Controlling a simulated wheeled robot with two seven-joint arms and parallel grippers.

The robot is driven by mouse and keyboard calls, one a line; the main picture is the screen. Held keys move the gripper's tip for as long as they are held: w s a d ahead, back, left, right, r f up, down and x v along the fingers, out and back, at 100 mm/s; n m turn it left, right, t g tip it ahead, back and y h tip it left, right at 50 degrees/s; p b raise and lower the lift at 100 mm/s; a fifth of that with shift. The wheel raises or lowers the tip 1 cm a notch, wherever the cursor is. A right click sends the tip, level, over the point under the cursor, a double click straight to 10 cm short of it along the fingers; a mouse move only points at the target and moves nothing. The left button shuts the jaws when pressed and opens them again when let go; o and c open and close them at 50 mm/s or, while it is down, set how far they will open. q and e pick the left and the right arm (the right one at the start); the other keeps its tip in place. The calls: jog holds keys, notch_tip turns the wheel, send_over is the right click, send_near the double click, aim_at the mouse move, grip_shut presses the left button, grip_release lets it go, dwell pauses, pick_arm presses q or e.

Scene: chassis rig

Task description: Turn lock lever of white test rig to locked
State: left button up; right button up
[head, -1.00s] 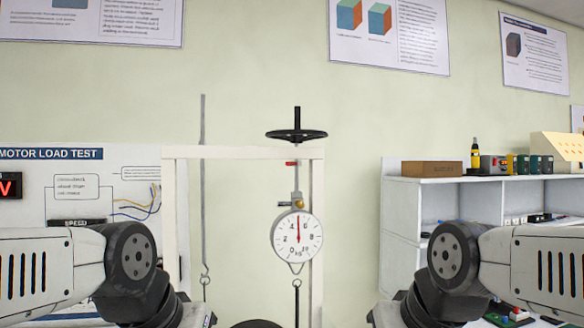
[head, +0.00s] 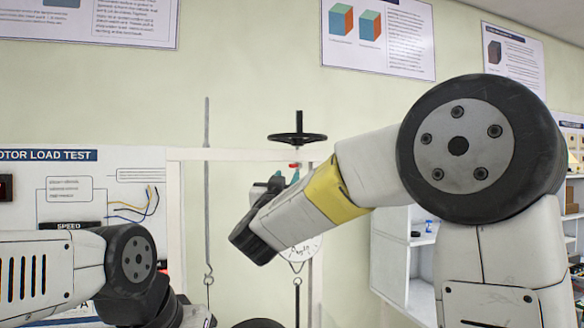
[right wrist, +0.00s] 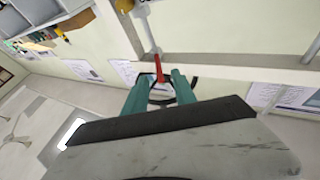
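The white test rig (head: 240,154) stands in the middle of the head view, with a black handwheel on top. Its lock lever (head: 294,165) is a small red piece just under the crossbar; in the right wrist view the red lever (right wrist: 157,68) hangs from a thin rod. My right gripper (head: 285,178) is at the lever, partly hidden by its own arm. In the right wrist view its teal fingers (right wrist: 163,76) are apart, with the lever's end at the gap between their tips. I cannot tell whether they touch it. My left gripper is out of view.
The handwheel (head: 297,138) is just above my right gripper. The dial gauge (head: 309,252) is mostly hidden behind my right arm. A thin rod with a hook (head: 207,190) hangs left of it. A white shelf (head: 392,262) stands at the right.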

aim_at(292, 166)
jog(key=shift+m+h, duration=0.3)
jog(key=shift+h, duration=0.3)
jog(key=x, duration=0.7)
jog(key=shift+w+r, duration=0.15)
jog(key=shift+r, duration=0.15)
grip_shut()
dwell(0.7)
